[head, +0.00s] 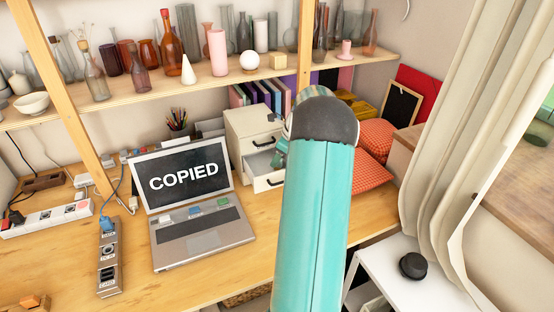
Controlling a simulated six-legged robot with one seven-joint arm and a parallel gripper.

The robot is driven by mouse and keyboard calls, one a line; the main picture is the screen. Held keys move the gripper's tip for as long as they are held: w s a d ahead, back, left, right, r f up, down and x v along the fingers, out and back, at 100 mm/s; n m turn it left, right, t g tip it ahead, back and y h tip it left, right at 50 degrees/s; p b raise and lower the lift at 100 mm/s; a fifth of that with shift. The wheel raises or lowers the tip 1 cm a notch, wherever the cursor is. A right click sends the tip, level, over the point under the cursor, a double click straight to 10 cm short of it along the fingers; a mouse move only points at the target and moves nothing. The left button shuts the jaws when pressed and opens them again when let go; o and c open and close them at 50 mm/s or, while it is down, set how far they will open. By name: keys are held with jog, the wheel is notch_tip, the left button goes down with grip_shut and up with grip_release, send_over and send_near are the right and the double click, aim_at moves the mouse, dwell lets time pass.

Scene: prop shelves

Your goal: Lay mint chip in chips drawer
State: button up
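A white drawer cabinet (246,122) stands behind the laptop. Its lower drawer (268,181) is pulled out, and the upper one is shut. Part of the open drawer's inside shows; its right side is hidden by my teal arm. A small teal part at my arm's far end, probably my gripper (280,152), shows over the drawer's right side. Its fingers are too small and hidden to read, and I cannot tell if it holds anything. I cannot tell which is the mint chip.
The open laptop (205,230) reads "COPIED". A port hub (109,258) and a power strip (47,220) with cables lie left of it. Red cushions (370,160) are at right. Bare desk shows in front of the laptop.

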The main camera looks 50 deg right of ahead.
jog(key=v, duration=1.1)
jog(key=w+a+r+n, duration=0.25)
jog(key=a+n, duration=0.25)
jog(key=a, duration=0.4)
jog(key=w+a+r+n, duration=0.1)
jog(key=a+r+n, duration=0.3)
jog(key=a, duration=0.6)
jog(key=w+a+r+n, duration=0.25)
jog(key=a+n, duration=0.25)
jog(key=a, duration=0.4)
jog(key=s+a+n, duration=0.5)
jog(key=a+n, duration=0.1)
jog(key=a, duration=0.2)
jog(key=s+a+f+n, duration=0.1)
jog(key=s+a+n, duration=0.4)
jog(key=a, duration=0.3)
jog(key=s+a+f+n+t+h, duration=0.1)
jog(key=s+a+n, duration=0.3)
jog(key=a+n, duration=0.4)
jog(key=shift+s+a, duration=0.4)
jog(key=shift+a, duration=0.15)
jog(key=shift+d, duration=0.2)
